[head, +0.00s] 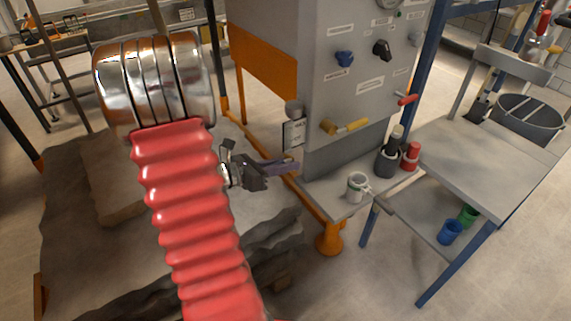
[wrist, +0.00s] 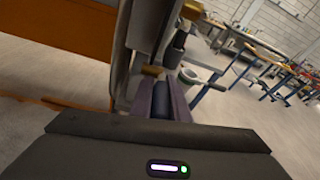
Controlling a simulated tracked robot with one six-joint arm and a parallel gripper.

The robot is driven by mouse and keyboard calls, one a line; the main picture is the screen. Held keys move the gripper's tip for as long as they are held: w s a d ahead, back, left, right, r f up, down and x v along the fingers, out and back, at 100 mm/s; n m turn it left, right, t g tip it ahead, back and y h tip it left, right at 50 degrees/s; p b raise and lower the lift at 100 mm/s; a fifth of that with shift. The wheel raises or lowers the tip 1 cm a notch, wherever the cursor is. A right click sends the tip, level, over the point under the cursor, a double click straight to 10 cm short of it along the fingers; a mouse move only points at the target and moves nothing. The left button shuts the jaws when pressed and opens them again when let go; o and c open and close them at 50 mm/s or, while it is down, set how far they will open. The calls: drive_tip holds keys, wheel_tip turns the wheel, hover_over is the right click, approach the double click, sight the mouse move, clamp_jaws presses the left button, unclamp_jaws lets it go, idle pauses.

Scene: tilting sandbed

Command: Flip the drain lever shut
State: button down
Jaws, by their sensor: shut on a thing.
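A lever with a yellow handle (head: 346,127) and brass-coloured hub sits low on the front of the grey cabinet (head: 270,20). A red-handled lever (head: 407,100) is to its right. The labels are too small to read, so I cannot tell which is the drain lever. My gripper (head: 293,165), with purple fingers, is left of and below the yellow handle, apart from it in the head view. In the wrist view, the fingers (wrist: 160,98) are close together, with a small tan piece (wrist: 152,71) at their tips. Its outline is mostly hidden.
A white mug (head: 357,186), a dark holder (head: 390,160) and a red bottle (head: 411,156) stand on the ledge below the cabinet. A blue-legged bench (head: 490,150) is at right. A rock-like slab (head: 110,200) lies behind my arm. Orange posts flank the cabinet's left side.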

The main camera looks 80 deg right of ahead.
drive_tip(key=c, duration=1.7)
unclamp_jaws()
drive_tip(key=shift+w, duration=0.1)
drive_tip(key=v, duration=1.3)
drive_tip(key=shift+w+a+r, duration=0.15)
drive_tip(key=shift+w, duration=0.1)
